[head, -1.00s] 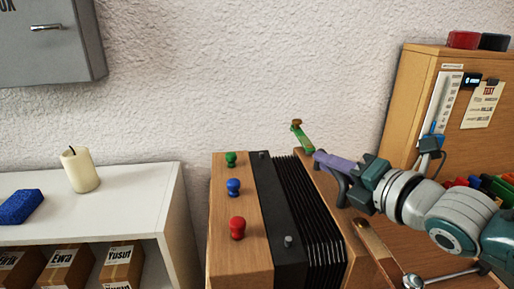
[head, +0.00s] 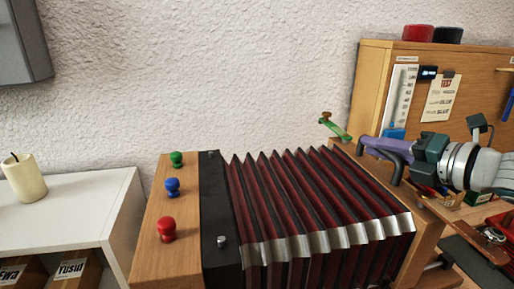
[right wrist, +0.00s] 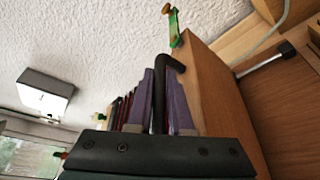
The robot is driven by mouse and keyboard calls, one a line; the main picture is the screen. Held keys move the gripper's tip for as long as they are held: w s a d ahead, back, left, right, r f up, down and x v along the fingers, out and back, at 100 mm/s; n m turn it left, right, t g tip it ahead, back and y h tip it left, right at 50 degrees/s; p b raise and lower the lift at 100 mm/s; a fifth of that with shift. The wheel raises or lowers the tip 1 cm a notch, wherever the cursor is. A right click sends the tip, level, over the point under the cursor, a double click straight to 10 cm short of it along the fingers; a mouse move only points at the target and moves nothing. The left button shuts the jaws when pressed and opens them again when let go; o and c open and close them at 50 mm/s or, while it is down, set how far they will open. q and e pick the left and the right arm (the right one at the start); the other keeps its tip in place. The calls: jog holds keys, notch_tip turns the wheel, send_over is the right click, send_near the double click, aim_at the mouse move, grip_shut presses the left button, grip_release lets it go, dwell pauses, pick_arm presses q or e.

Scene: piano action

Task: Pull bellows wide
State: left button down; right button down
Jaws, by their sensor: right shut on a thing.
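The bellows (head: 300,215) stand spread wide, with dark red folds and metal corner trims showing. Their left end is a black plate (head: 216,230) on a wooden block (head: 160,222). Their right end is a wooden board (head: 428,238). My right gripper (head: 384,148), with purple fingers, is shut on a dark handle at this board's far top part. In the right wrist view the handle (right wrist: 158,95) stands between the two fingers. The folds' lower part is cut off by the picture edge. My left gripper is not in view.
Green (head: 176,158), blue (head: 172,186) and red (head: 167,228) knobs stand on the wooden block. A green lever (head: 337,131) rises behind the board. A white shelf (head: 75,212) with a candle (head: 24,177) is at left. A wooden cabinet (head: 375,85) stands at back right.

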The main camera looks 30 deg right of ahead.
jog(key=s+d+b, duration=0.1)
jog(key=d+b, duration=0.1)
jog(key=d, duration=0.4)
jog(key=shift+s, duration=0.2)
jog(key=c, duration=0.8)
grip_release()
jog(key=shift+a, duration=0.15)
jog(key=shift+c, duration=0.2)
